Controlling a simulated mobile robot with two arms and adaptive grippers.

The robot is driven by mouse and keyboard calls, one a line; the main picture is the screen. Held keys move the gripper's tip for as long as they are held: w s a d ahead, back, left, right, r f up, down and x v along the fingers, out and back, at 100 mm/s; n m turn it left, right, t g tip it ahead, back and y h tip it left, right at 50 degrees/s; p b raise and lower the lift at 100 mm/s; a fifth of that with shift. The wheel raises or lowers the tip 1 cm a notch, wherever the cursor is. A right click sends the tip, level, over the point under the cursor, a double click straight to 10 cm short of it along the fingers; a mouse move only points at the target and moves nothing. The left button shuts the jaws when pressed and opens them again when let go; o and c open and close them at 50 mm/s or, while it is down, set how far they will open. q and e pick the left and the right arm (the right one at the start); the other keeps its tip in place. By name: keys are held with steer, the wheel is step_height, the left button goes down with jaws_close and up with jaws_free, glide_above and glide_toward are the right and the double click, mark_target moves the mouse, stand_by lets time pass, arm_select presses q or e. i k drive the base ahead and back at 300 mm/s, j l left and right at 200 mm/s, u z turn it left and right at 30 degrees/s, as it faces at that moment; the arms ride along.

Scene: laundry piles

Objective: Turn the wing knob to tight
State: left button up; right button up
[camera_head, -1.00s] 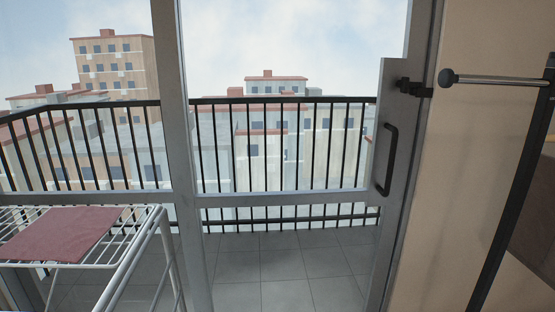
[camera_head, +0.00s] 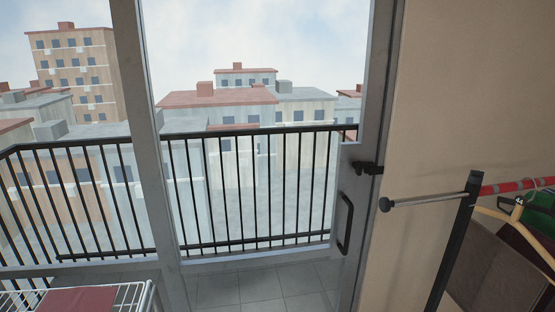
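I cannot make out a wing knob with certainty. A metal rail with a round dark end cap (camera_head: 385,204) sticks out to the left of a black upright post (camera_head: 455,243). A dark fitting (camera_head: 475,184) sits where the rail meets the top of the post; its details are too small to tell. A black latch-like piece (camera_head: 368,168) is on the door frame, above the black door handle (camera_head: 345,222). Neither of my grippers is in view.
The rail continues right as a red bar (camera_head: 515,186) with a hanger (camera_head: 518,212) and green and dark clothes. A white drying rack (camera_head: 138,294) with a dark red cloth (camera_head: 75,301) stands at lower left. Beyond the glass door is a balcony railing (camera_head: 250,190).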

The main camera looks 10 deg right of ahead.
mark_target(475, 177)
steer(key=z, duration=1.8)
